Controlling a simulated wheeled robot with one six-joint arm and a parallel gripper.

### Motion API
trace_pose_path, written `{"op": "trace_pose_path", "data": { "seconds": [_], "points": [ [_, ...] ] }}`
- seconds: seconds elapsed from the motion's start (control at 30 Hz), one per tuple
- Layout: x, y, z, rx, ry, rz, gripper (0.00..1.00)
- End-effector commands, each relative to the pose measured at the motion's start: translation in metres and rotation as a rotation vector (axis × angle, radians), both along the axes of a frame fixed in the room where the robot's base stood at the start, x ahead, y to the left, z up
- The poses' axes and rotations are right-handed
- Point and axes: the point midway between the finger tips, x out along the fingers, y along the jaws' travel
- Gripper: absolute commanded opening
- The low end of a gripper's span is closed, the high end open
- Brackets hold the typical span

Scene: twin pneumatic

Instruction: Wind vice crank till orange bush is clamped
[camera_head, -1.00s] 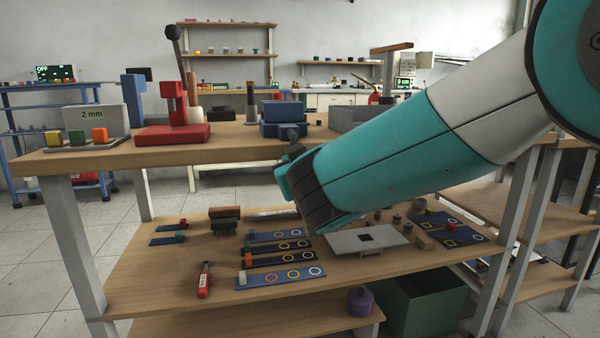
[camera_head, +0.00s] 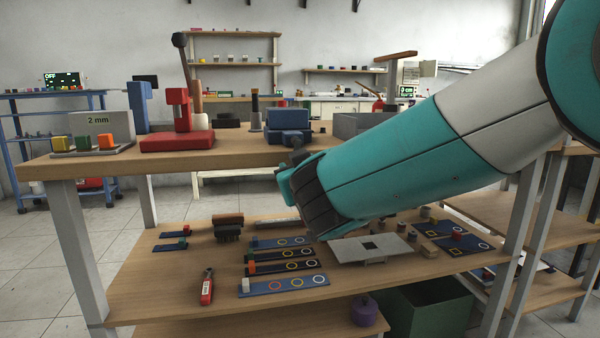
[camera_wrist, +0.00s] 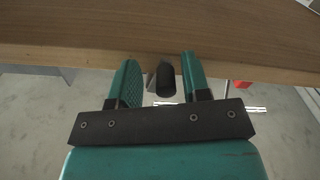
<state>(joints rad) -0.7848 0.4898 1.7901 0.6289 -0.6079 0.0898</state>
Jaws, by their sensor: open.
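The blue vice (camera_head: 288,119) stands near the front edge of the upper bench, with a dark crank part (camera_head: 291,142) at its front. My gripper (camera_wrist: 162,78) is open in the wrist view. A dark rounded cylinder, which looks like the crank's grip (camera_wrist: 166,78), stands between its two teal fingers, with gaps visible at the sides. In the head view my gripper is just below and in front of the vice, its fingers largely hidden by my wrist. I cannot make out an orange bush in the vice jaws; they are too small and partly turned away.
The bench edge (camera_wrist: 160,40) runs just beyond my fingers. A red press (camera_head: 177,140) and a tray of yellow, green and orange blocks (camera_head: 92,151) stand left of the vice. A grey box (camera_head: 362,124) is to its right. The lower shelf holds several boards and parts.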

Motion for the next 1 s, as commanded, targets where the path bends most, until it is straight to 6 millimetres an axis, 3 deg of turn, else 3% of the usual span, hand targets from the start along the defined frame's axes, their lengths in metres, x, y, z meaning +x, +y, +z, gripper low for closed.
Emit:
{"op": "trace_pose_path", "data": {
  "seconds": [0.17,0.7,1.0],
  "points": [
    [-0.017,-0.003,0.0,-0.002,0.002,0.002,0.43],
    [-0.14,-0.038,-0.001,-0.001,0.0,0.008,0.43],
    [-0.167,-0.046,0.0,0.0,0.0,0.005,0.43]
  ]
}}
